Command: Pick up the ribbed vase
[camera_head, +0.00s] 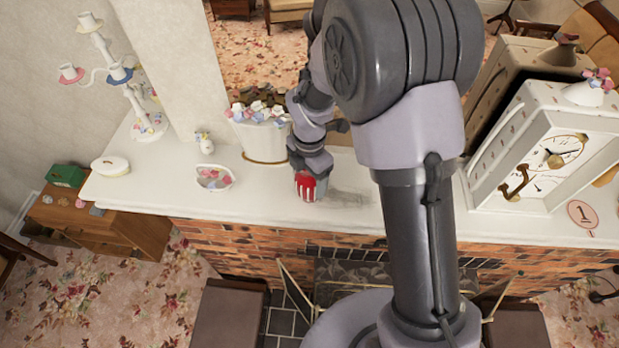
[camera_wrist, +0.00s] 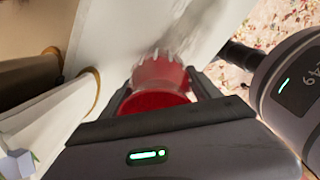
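A small red vessel with white vertical streaks (camera_head: 308,190), which looks like the ribbed vase, is on or just above the white mantel shelf, directly under my gripper (camera_head: 308,172). In the wrist view the red vessel (camera_wrist: 160,82) lies between the two fingers of my gripper (camera_wrist: 163,92). One finger is on each side, close to its wall. I cannot tell whether both fingers press on it. In the head view my gripper covers its upper part.
A white planter with flowers (camera_head: 262,138) stands close behind and left of my gripper. A small basket (camera_head: 214,180), a lidded white dish (camera_head: 110,166) and a candelabra (camera_head: 128,82) are farther left. A white clock (camera_head: 530,145) stands right. The mantel's front edge (camera_head: 250,221) is near.

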